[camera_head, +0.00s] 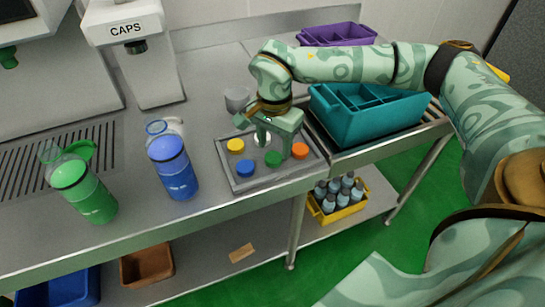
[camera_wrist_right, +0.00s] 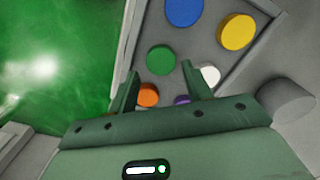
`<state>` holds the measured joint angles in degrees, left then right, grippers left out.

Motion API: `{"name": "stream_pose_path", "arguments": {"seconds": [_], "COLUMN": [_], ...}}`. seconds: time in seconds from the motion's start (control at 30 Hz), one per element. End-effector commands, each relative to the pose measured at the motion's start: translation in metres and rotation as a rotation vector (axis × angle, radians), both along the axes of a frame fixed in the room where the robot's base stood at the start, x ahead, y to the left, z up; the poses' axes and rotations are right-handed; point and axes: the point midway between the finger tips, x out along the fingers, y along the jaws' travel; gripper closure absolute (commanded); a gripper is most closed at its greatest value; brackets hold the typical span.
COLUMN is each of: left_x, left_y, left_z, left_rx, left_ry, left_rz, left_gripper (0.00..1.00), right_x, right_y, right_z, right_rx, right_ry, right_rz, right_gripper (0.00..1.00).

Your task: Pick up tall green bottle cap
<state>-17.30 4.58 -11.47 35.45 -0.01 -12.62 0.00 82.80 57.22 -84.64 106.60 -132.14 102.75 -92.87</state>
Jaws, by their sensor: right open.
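The green cap (camera_head: 273,159) lies flat among other coloured caps in a shallow grey tray (camera_head: 233,185) on the steel counter. In the right wrist view the green cap (camera_wrist_right: 161,60) sits just beyond the fingertips, roughly centred between them. My right gripper (camera_head: 274,147) points down over the tray, open and empty. Its two fingers also show in the right wrist view (camera_wrist_right: 159,70), apart from the green cap. A green bottle (camera_head: 92,200) stands upright at the left of the counter. My left gripper is not in view.
Blue (camera_head: 245,168), yellow (camera_head: 236,146) and orange (camera_head: 300,150) caps lie near the green one. White (camera_wrist_right: 209,75) and purple (camera_wrist_right: 182,100) caps show in the wrist view. A blue bottle (camera_head: 175,175) stands left of the tray, a teal crate (camera_head: 365,125) right.

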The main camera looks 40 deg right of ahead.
Motion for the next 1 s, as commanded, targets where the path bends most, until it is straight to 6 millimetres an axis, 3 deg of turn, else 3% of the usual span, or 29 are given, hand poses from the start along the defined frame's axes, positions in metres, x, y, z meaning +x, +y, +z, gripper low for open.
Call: {"name": "stream_pose_path", "arguments": {"seconds": [0.03, 0.2, 0.4, 0.5, 0.53, 0.87, 1.0], "left_x": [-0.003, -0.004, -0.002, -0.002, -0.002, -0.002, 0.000], "left_y": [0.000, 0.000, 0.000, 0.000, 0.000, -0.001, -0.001], "left_z": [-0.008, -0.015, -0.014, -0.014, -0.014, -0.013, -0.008], "left_rx": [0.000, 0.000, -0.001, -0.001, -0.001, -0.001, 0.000], "left_ry": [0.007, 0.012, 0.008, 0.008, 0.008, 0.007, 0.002], "left_rz": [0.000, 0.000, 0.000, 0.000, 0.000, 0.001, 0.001], "left_gripper": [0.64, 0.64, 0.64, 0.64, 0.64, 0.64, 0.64], "right_x": [0.001, 0.001, 0.001, 0.001, 0.001, 0.001, 0.001], "right_y": [0.001, 0.000, 0.000, 0.000, 0.000, 0.000, 0.000], "right_z": [-0.016, -0.036, -0.034, -0.034, -0.034, -0.033, -0.022], "right_rx": [0.001, 0.000, 0.000, 0.000, 0.000, 0.000, -0.001], "right_ry": [0.007, 0.004, 0.001, 0.001, 0.001, 0.001, -0.001], "right_rz": [0.001, 0.001, 0.000, 0.000, 0.000, 0.000, 0.000], "right_gripper": [0.51, 0.51, 0.51, 0.78, 0.83, 0.83, 0.83]}}
